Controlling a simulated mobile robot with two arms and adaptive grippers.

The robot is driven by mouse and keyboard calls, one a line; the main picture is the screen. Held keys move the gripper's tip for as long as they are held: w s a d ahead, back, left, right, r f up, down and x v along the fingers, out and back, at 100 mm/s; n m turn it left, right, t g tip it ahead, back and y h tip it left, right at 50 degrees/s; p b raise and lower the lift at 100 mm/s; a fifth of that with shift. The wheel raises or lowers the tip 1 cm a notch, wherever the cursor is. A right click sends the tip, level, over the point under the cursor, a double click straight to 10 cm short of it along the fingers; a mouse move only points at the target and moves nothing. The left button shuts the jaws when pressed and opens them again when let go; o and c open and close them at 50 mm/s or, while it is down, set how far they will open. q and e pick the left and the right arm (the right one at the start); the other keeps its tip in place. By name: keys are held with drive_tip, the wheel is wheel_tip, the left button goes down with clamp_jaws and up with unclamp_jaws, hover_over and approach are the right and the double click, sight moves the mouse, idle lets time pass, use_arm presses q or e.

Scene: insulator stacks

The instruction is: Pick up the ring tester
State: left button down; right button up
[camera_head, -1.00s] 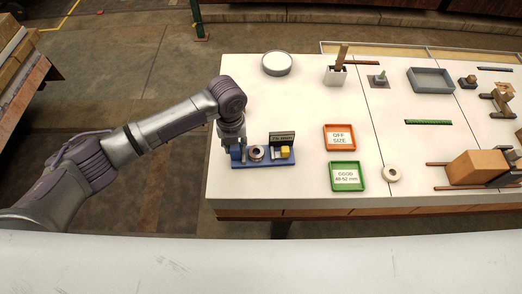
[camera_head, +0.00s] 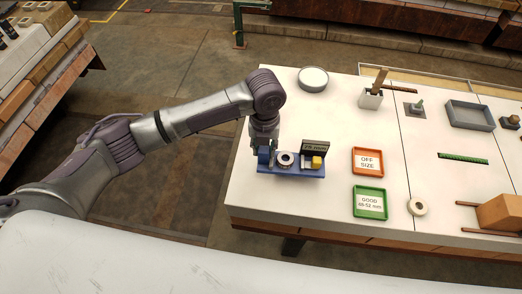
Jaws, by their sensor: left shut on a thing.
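The ring tester (camera_head: 291,172) is a blue base near the table's left end. It bears a pale ring with a dark hole (camera_head: 284,159), a dark display (camera_head: 316,147) and a yellow block (camera_head: 317,162). My left gripper (camera_head: 265,150) points down over the tester's left end and is shut on its blue upright part there. The fingertips are partly hidden. I cannot tell whether the base touches the table. My right gripper is not in view.
An orange OFF SIZE tray (camera_head: 379,161) and a green GOOD tray (camera_head: 383,201) lie right of the tester. A loose ring (camera_head: 418,207) lies beside the green tray. A round grey dish (camera_head: 313,79) stands behind. The white table (camera_head: 247,195) is clear left of the tester.

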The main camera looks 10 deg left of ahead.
use_arm(q)
drive_tip(key=s+d+r+b, duration=0.1)
drive_tip(key=s+d+r, duration=0.3)
drive_tip(key=d, duration=0.6)
wheel_tip(320, 180, up, 2)
drive_tip(key=shift+r+b, duration=0.25)
drive_tip(key=shift+b, duration=0.1)
drive_tip(key=shift+w+a+f+b, duration=0.15)
drive_tip(key=shift+w+a+f, duration=0.2)
drive_tip(key=shift+a+f, duration=0.55)
drive_tip(key=shift+w+a+f+b, duration=0.2)
drive_tip(key=shift+w+a+f, duration=0.2)
drive_tip(key=shift+a+f, duration=0.5)
drive_tip(key=shift+w+a+f+b, duration=0.15)
drive_tip(key=shift+w+a+f, duration=0.2)
drive_tip(key=shift+a+f, duration=0.55)
drive_tip(key=shift+w+a+f+b, duration=0.25)
drive_tip(key=shift+w+a+f, duration=0.1)
drive_tip(key=shift+a+f, duration=0.55)
drive_tip(key=shift+w+a+f+b, duration=0.2)
drive_tip(key=shift+w+a+f, duration=0.2)
drive_tip(key=shift+a+f, duration=0.45)
drive_tip(key=shift+w+a+f+b, duration=0.25)
drive_tip(key=shift+w+a+f, duration=0.1)
drive_tip(key=shift+a+f, duration=0.55)
